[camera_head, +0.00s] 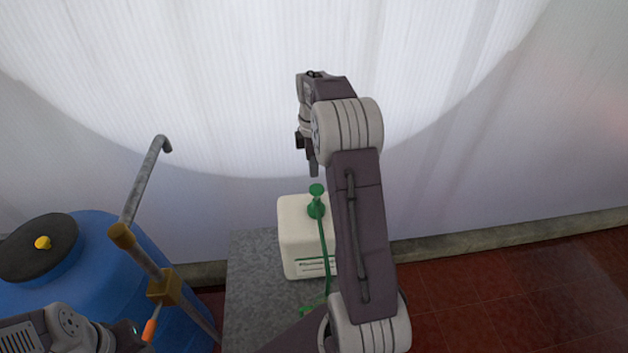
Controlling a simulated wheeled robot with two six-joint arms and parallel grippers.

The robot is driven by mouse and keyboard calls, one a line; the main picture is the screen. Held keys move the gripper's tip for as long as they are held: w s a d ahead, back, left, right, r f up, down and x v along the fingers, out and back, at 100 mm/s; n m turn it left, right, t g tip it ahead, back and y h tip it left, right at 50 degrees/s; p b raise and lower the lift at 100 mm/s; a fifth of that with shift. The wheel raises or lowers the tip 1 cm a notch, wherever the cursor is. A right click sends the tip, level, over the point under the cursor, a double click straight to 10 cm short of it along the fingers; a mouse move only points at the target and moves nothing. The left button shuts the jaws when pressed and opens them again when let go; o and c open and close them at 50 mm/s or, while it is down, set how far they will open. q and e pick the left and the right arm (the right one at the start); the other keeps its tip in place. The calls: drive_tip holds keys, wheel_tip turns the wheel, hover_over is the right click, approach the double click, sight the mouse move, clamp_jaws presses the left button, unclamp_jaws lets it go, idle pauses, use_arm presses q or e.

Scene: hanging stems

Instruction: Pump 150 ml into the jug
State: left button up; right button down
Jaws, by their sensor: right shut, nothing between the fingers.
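A green pump (316,208) with a round top sits on a cream-white container (296,238). A thin green tube runs from the pump down the container's near side. My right gripper (314,172) is shut and empty, pointing down just above the pump top; a small gap seems to show between them. My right arm covers the container's right side. I cannot make out a jug; a green piece (314,311) shows low by the arm, partly hidden. My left gripper (135,338) is at the bottom left, its fingers too unclear to read.
The container stands on a grey stone slab (252,275). At left is a blue barrel (90,235) with a black lid (38,248) and yellow cap. A bent metal pipe (143,185) with brass fittings rises beside it, close to my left gripper. Red tiled floor (500,300) lies right.

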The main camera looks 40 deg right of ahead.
sight(316, 189)
drive_tip(key=f, duration=0.1)
drive_tip(key=f+p, duration=0.1)
drive_tip(key=f, duration=0.3)
drive_tip(key=shift+s+d+f, duration=0.2)
drive_tip(key=shift+d, duration=0.2)
drive_tip(key=shift+w+a+f, duration=0.1)
drive_tip(key=shift+a, duration=0.05)
wheel_tip(316, 189, down, 4)
drive_tip(key=shift+r+b, duration=0.25)
drive_tip(key=shift+b, duration=0.55)
drive_tip(key=shift+s+a+r, duration=0.1)
drive_tip(key=shift+s, duration=0.15)
